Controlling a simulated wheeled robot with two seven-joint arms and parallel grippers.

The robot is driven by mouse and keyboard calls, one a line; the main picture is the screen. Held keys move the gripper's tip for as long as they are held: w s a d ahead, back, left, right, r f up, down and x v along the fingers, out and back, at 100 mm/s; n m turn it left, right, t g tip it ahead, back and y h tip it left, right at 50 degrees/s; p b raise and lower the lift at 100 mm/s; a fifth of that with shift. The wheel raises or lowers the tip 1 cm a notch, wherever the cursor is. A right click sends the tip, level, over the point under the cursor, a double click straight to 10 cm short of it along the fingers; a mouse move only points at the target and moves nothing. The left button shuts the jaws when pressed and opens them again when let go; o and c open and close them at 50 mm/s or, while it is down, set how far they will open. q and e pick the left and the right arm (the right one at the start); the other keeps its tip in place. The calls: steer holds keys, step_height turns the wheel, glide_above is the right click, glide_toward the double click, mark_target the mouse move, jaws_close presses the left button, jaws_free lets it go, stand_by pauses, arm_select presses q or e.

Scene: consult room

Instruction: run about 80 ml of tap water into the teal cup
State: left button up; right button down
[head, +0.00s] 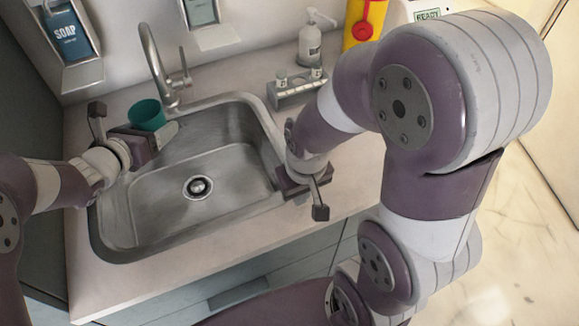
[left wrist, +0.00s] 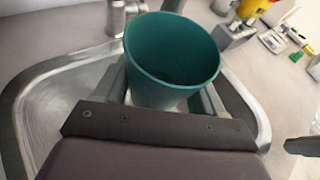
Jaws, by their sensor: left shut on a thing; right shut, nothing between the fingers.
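The teal cup (head: 146,113) is held upright or nearly so at the back left of the sink, near the tap. My left gripper (head: 156,130) is shut on it. In the left wrist view the cup (left wrist: 172,60) stands between the fingers with its open rim showing. Its inside looks dark teal, and I see no water in it. The metal tap (head: 156,65) rises behind the sink (head: 225,155), with its lever on the right side. No running water is visible. My right gripper (head: 284,180) is shut and empty over the sink's right edge.
A soap dispenser (head: 70,35) hangs on the left wall. A white pump bottle (head: 310,42), a small rack of bottles (head: 295,88) and a yellow container (head: 362,22) stand behind on the right. The basin around the drain (head: 198,187) is clear.

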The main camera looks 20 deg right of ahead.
arm_select(q)
steer(key=shift+r, duration=0.2)
